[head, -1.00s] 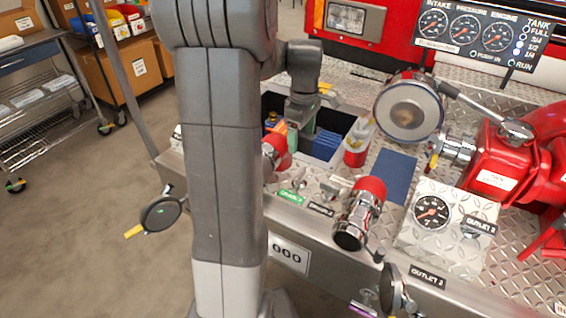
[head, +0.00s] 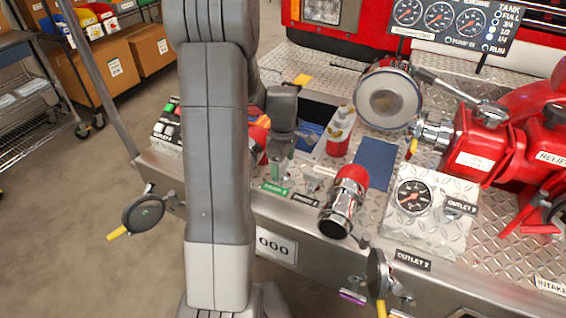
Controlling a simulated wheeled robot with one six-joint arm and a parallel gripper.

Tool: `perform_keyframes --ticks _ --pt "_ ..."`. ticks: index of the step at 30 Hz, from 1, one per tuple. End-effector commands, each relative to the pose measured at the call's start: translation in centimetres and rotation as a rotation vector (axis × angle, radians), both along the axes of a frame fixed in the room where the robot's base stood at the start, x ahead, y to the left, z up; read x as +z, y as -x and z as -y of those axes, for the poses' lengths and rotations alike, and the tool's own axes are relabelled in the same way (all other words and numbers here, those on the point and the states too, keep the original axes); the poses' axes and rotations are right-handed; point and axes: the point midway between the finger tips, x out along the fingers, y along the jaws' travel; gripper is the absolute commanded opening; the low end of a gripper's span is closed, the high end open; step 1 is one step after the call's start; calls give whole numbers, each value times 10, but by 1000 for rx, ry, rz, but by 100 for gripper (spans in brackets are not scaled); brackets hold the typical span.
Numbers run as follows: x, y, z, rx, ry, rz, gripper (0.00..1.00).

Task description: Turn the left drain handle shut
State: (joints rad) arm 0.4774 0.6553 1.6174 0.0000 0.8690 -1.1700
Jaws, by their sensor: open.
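Small metal drain handles sit along the front edge of the diamond-plate deck. One handle (head: 317,180) shows beside a black label. The left one, behind a green label (head: 273,188), is largely hidden by my gripper (head: 280,172). My gripper points down just above and behind the green label. It is open, but its fingertips are small and partly covered, so I cannot tell whether they touch or straddle the handle. The handle's angle cannot be made out.
A chrome outlet with a red top (head: 346,200) stands right of my gripper. A red-and-white bottle (head: 340,133) and a blue mat (head: 375,163) lie behind. A gauge box (head: 432,205) is at right. Grey discs with yellow levers hang at left (head: 145,214) and right (head: 378,272).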

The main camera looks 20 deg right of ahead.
Motion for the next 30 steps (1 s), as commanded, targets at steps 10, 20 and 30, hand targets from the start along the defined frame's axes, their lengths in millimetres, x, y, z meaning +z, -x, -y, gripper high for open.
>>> perform_keyframes --ticks 10,20,30 --pt "0 0 0 0 0 0 45" --pt "1 0 0 -24 1 1 35" --pt "1 0 0 -217 1 1 35"
